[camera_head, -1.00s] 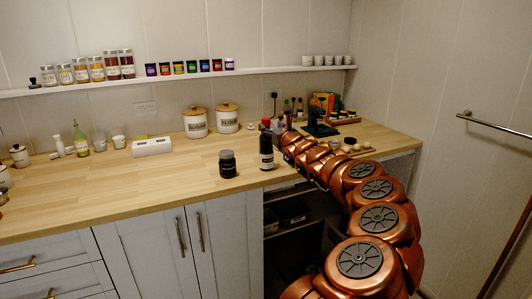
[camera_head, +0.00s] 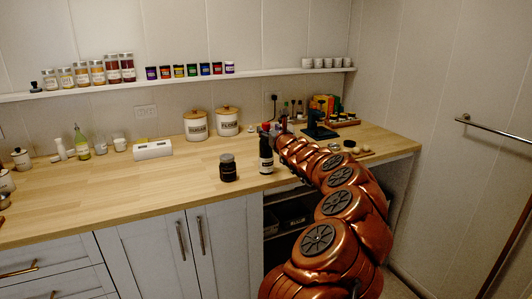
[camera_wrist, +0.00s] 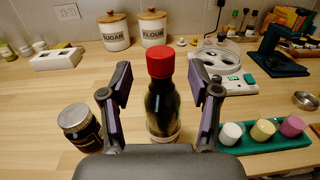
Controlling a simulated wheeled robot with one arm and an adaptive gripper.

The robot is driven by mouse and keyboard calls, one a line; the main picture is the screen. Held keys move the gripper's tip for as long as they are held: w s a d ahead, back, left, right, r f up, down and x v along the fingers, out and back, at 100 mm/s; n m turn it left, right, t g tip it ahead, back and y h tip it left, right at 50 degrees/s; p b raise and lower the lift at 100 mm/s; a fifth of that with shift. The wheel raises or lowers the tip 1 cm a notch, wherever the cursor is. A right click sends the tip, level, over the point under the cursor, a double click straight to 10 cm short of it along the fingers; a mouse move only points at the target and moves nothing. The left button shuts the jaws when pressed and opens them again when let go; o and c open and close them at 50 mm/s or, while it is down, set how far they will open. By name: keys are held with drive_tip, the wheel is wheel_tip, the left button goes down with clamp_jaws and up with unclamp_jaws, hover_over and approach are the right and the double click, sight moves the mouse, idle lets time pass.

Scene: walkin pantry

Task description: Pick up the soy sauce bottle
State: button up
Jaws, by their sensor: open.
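The soy sauce bottle (camera_head: 266,152) is dark with a red cap and a pale label, and stands upright on the wooden counter near its front edge. In the wrist view the bottle (camera_wrist: 162,100) stands between the two fingers of my open gripper (camera_wrist: 160,88), with a visible gap on each side. The bottle's lower part is hidden behind the gripper body. In the head view my arm reaches in from the right, and my gripper (camera_head: 272,132) is at the bottle's upper part, mostly hidden by the arm.
A dark jar (camera_head: 228,168) stands close to the bottle's left. A green tray (camera_wrist: 268,138) with small cups lies to its right in the wrist view. Sugar (camera_head: 196,125) and flour (camera_head: 228,122) canisters stand behind. The counter's left middle is clear.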

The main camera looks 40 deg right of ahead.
sight(268, 128)
drive_tip(key=shift+p+x, duration=0.65)
drive_tip(key=shift+x, duration=0.9)
drive_tip(key=shift+w+d, duration=0.15)
drive_tip(key=shift+w, duration=0.05)
clamp_jaws()
